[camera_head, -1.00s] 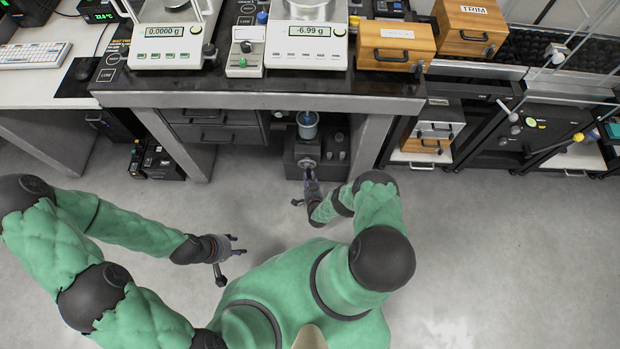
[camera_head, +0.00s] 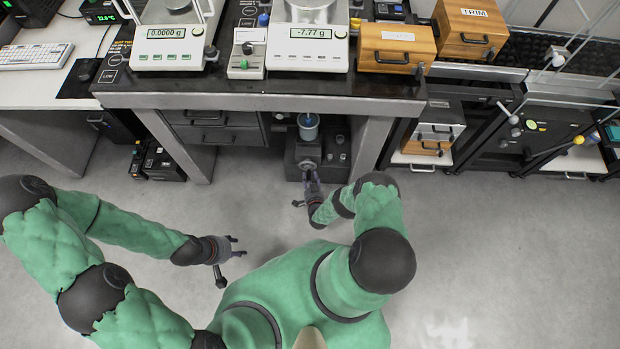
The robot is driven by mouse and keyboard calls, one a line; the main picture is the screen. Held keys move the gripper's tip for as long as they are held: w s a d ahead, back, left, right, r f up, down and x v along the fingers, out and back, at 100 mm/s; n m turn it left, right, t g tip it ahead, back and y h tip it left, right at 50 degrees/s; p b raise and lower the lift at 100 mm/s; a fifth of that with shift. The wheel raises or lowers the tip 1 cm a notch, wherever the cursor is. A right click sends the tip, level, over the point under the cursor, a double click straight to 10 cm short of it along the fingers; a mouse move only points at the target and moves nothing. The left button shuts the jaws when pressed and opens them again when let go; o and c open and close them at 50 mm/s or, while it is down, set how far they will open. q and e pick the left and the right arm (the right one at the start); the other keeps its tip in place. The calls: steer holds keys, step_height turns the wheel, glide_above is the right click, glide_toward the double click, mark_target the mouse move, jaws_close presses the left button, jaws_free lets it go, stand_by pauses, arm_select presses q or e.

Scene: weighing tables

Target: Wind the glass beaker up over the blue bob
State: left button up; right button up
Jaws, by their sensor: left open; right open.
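The glass beaker (camera_head: 308,132) with bluish liquid stands on a dark jack unit (camera_head: 291,152) under the table's front edge. The blue bob (camera_head: 306,118) hangs at the beaker's mouth; I cannot tell how deep it sits. A round knob (camera_head: 307,164) is on the front of the jack unit. My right gripper (camera_head: 309,175) is open right at this knob, its fingers close around or just before it; contact is unclear. My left gripper (camera_head: 238,246) is open and empty over the floor at the left, well away from the jack.
The right balance (camera_head: 308,45) above reads -7.77 g; the left balance (camera_head: 168,45) reads 0.0000 g. Wooden boxes (camera_head: 397,48) stand to their right. Table legs (camera_head: 372,148) flank the jack. The floor in front is clear.

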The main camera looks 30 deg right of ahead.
steer(key=v, duration=1.1)
steer(key=shift+s+a, duration=0.15)
steer(key=shift+s, duration=0.2)
steer(key=shift+r, duration=0.15)
